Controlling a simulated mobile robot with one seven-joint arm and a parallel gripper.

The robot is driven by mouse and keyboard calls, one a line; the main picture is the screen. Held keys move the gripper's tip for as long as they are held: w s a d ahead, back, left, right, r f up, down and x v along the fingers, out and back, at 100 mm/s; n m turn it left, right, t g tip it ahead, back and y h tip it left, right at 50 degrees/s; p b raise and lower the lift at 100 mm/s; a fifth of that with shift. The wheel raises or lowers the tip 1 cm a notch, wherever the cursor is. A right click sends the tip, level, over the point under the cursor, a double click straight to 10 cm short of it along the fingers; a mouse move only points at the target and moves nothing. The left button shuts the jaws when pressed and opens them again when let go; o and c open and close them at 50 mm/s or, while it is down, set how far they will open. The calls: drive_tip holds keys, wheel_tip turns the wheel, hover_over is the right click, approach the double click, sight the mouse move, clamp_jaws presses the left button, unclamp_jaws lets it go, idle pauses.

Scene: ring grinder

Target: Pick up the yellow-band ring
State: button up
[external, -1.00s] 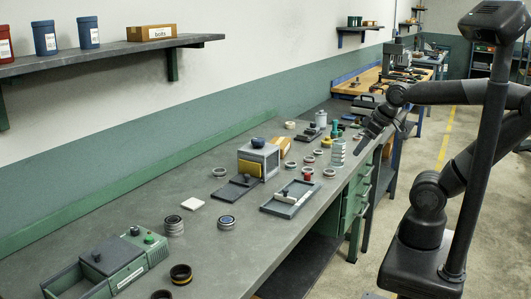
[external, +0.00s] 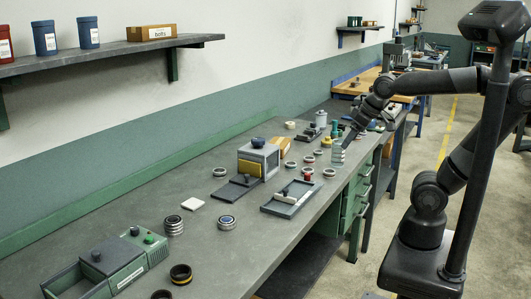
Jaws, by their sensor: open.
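A black ring with a yellowish band (external: 180,274) sits at the near end of the grey bench. Another dark ring (external: 161,295) lies just below it, cut off by the frame edge; its band colour is hard to tell. My gripper (external: 346,143) is open over the far part of the bench, far from both rings. It is just above a pale ribbed cylinder (external: 338,156) and partly covers it; I cannot tell whether they touch.
A green machine with an open tray (external: 115,264) stands left of the dark rings. Stacked silver rings (external: 174,226), a grey box with a yellow front (external: 258,160), a flat tray (external: 291,196) and several small rings lie along the bench. The middle front is clear.

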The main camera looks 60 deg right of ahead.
drive_tip(key=w+a+r+n, duration=0.1)
drive_tip(key=w+a+r, duration=0.2)
drive_tip(key=w+a, duration=0.45)
drive_tip(key=n+g+y, duration=0.2)
drive_tip(key=n, duration=0.2)
hover_over(183, 266)
drive_tip(key=s, duration=0.3)
drive_tip(key=f, duration=1.3)
drive_tip(key=a+f, duration=0.1)
drive_tip(key=f, duration=0.6)
drive_tip(key=x, duration=0.5)
drive_tip(key=shift+d+f, duration=0.1)
drive_tip(key=shift+f, duration=0.15)
drive_tip(key=shift+s, duration=0.1)
drive_tip(key=shift+c, duration=0.6)
